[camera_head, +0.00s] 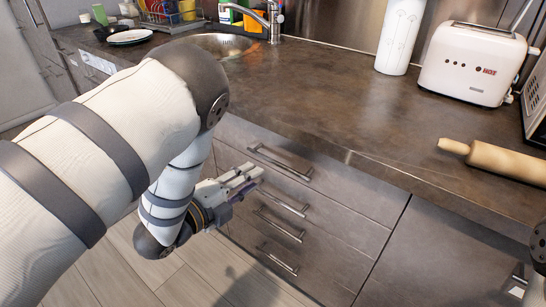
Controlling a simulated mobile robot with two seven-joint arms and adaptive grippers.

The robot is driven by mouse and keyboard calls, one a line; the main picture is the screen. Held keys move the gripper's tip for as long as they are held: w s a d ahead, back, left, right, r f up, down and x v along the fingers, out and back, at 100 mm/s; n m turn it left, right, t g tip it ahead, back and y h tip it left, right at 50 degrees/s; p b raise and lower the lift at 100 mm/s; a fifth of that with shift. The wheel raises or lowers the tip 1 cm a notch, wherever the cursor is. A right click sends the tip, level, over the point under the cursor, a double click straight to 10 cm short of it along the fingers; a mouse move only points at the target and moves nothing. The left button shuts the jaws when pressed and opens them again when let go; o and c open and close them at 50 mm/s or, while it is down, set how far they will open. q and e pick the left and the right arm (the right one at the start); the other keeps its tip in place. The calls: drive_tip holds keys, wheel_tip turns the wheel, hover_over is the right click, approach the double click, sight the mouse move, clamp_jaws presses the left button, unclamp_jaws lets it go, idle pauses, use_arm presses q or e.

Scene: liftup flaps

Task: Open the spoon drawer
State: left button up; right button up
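A grey drawer stack under the counter has several drawers, all closed, each with a horizontal metal bar handle. The top drawer (330,187) has its handle (279,162) just right of and above my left gripper. The second handle (283,197) lies to the right of the gripper. Which drawer holds spoons does not show. My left gripper (250,180) is in front of the upper drawers, its fingers pointing right. Its finger gap is too small to judge, and I see nothing held. Part of my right arm shows at the right edge; its gripper is not clearly seen.
The brown countertop (300,100) runs above the drawers. On it are a rolling pin (497,161), a white toaster (472,65) and a white cylinder (399,36). The wooden floor (100,262) is clear.

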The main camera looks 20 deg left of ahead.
sight(276, 164)
use_arm(q)
drive_tip(key=b+x, duration=0.1)
drive_tip(key=x, duration=0.9)
drive_tip(key=shift+w+d+f, duration=0.15)
drive_tip(key=shift+f, duration=0.05)
drive_tip(key=shift+w, duration=0.25)
clamp_jaws()
use_arm(e)
drive_tip(key=shift+s+d+f+g, duration=0.1)
drive_tip(key=shift+s+f+g, duration=0.2)
drive_tip(key=shift+s+f, duration=0.6)
